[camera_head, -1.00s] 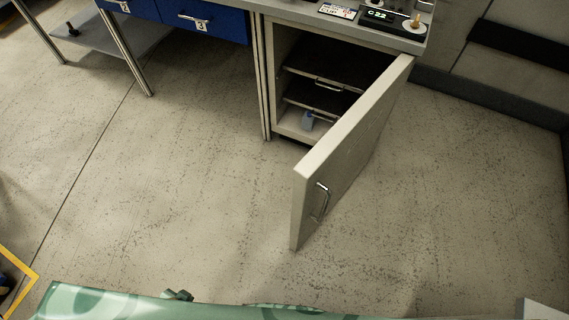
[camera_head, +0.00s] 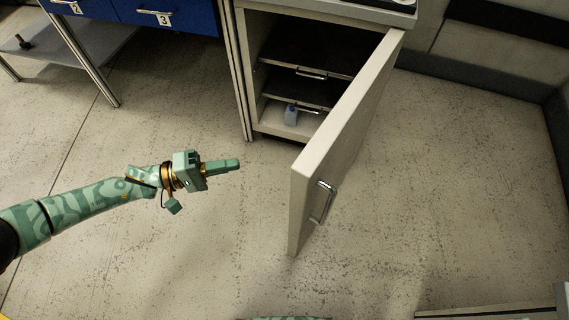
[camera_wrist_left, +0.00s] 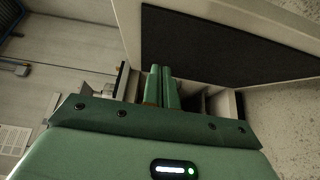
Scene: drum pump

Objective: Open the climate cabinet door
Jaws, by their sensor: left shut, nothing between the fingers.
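The climate cabinet (camera_head: 244,70) stands at the upper middle of the head view. Its door (camera_head: 338,140) is swung out wide, with a metal handle (camera_head: 322,203) on its outer face. My left gripper (camera_head: 232,165) is shut and empty, left of the door's free edge and apart from it, in front of the cabinet opening. In the left wrist view its fingers (camera_wrist_left: 162,88) lie together, with the door's dark inner panel (camera_wrist_left: 225,48) beyond them. My right gripper is not in view.
Blue drawers (camera_head: 165,14) and a low grey shelf (camera_head: 75,45) are at the upper left. The floor (camera_head: 170,255) around my left arm is clear.

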